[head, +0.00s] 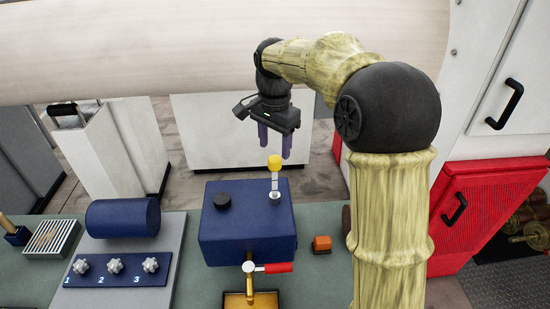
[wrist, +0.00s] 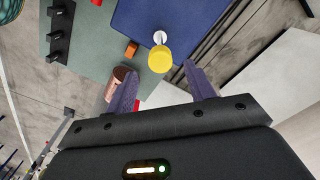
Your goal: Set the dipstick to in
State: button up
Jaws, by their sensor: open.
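The dipstick (head: 274,164) has a yellow knob and a pale flat stem that stands up out of a light collar on top of a blue box (head: 240,248). A length of stem shows between knob and collar. In the wrist view its yellow knob (wrist: 160,59) lies just beyond the fingertips, between their lines, with the white collar behind it. My gripper (head: 275,150) points down above the knob, with its purple fingers apart and empty. The fingers also show in the wrist view (wrist: 162,75). I see no contact between fingers and knob.
A black cap (head: 222,200) sits on the box's left. A red-handled valve (head: 268,267) is at its front, above a yellow tray (head: 250,299). An orange block (head: 322,243) lies right. A blue cylinder (head: 122,217) and several star knobs (head: 115,266) are left. A large pale roll (head: 200,48) spans behind.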

aim_at(275, 158)
notch_tip(275, 158, down, 6)
jog(key=shift+r+p, duration=0.25)
jog(key=shift+p, duration=0.05)
grip_shut()
jog(key=shift+f+b, duration=1.5)
jog(key=shift+f, duration=1)
grip_release()
